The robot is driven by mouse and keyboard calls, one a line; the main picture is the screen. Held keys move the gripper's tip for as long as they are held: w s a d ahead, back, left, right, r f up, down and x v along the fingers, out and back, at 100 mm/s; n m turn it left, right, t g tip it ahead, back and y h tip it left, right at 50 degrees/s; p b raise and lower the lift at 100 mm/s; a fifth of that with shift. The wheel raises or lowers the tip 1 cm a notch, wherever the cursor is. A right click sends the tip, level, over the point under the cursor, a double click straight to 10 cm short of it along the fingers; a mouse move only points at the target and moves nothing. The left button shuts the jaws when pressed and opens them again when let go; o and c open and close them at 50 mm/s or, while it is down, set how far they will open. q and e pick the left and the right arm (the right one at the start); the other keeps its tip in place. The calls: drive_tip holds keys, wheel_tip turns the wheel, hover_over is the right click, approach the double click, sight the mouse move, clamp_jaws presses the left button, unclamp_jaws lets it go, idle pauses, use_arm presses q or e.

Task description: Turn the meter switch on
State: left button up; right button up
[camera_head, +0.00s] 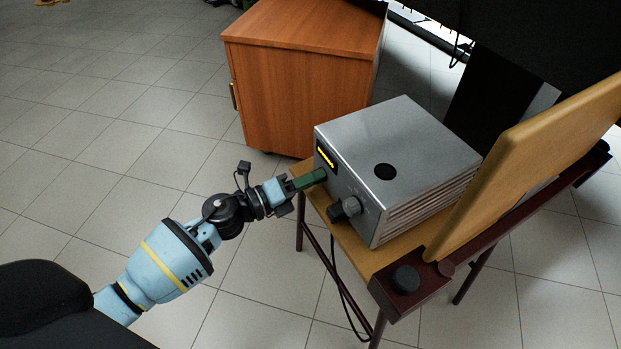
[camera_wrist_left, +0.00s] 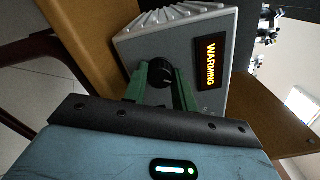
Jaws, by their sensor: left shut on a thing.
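The meter is a silver-grey box (camera_head: 410,150) with ribbed sides, standing on a wooden seat. Its front panel faces left in the head view and bears a lit yellow display (camera_head: 325,154). My right gripper is not in view.
A black knob (camera_head: 338,212) sticks out lower on the panel, close to my left fingers. A wooden cabinet (camera_head: 300,75) stands behind. The chair's wooden backrest (camera_head: 530,160) rises at the right of the meter. Tiled floor at the left is clear.

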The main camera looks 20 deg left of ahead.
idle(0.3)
use_arm(q)
drive_tip(key=o, duration=1)
drive_tip(key=p+v, duration=0.1)
drive_tip(key=v, duration=0.7)
